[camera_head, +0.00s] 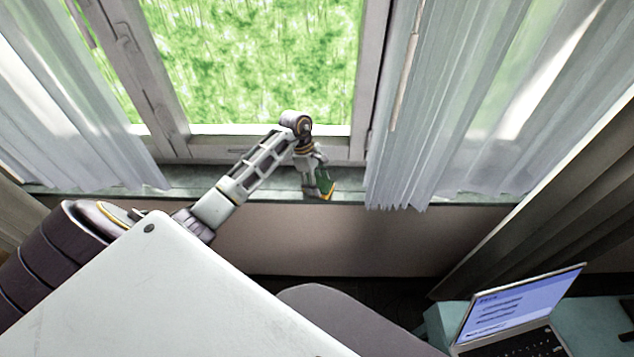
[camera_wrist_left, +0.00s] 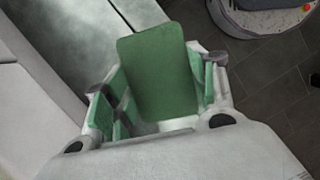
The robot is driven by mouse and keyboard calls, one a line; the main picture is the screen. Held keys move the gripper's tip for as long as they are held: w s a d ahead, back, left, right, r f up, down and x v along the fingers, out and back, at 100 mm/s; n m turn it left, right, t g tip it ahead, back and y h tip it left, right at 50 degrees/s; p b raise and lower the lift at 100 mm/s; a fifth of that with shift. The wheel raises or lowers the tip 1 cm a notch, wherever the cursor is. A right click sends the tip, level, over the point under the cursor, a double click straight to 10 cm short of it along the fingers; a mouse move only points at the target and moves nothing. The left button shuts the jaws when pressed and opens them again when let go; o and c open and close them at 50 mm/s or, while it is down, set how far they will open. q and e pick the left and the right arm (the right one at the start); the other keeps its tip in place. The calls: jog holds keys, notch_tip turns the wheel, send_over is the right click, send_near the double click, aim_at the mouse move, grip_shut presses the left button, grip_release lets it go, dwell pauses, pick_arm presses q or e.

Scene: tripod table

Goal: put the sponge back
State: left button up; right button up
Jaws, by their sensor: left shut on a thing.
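The sponge (camera_head: 326,188) has a green face and a yellow side. My left gripper (camera_head: 316,185) is shut on it at the window sill (camera_head: 345,196), near the sill's front edge. In the left wrist view the sponge (camera_wrist_left: 160,70) shows as a green block between the fingers of my left gripper (camera_wrist_left: 158,100). I cannot tell whether the sponge touches the sill. My right gripper is not in view.
White curtains (camera_head: 420,120) hang on both sides of the window and reach down to the sill. A laptop (camera_head: 515,310) stands on a teal table (camera_head: 600,325) at the lower right. Dark floor tiles (camera_wrist_left: 275,85) show in the left wrist view.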

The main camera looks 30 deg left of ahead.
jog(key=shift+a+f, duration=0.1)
pick_arm(q)
jog(key=o, duration=0.9)
jog(key=shift+f, duration=0.1)
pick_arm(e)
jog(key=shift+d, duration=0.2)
pick_arm(q)
jog(key=b+v, duration=0.1)
jog(key=v, duration=1.1)
jog(key=shift+b, duration=0.35)
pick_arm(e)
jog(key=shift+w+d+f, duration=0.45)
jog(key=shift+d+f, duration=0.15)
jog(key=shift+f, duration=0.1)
pick_arm(q)
jog(key=shift+o, duration=0.3)
jog(key=o, duration=0.4)
jog(key=shift+w, duration=0.1)
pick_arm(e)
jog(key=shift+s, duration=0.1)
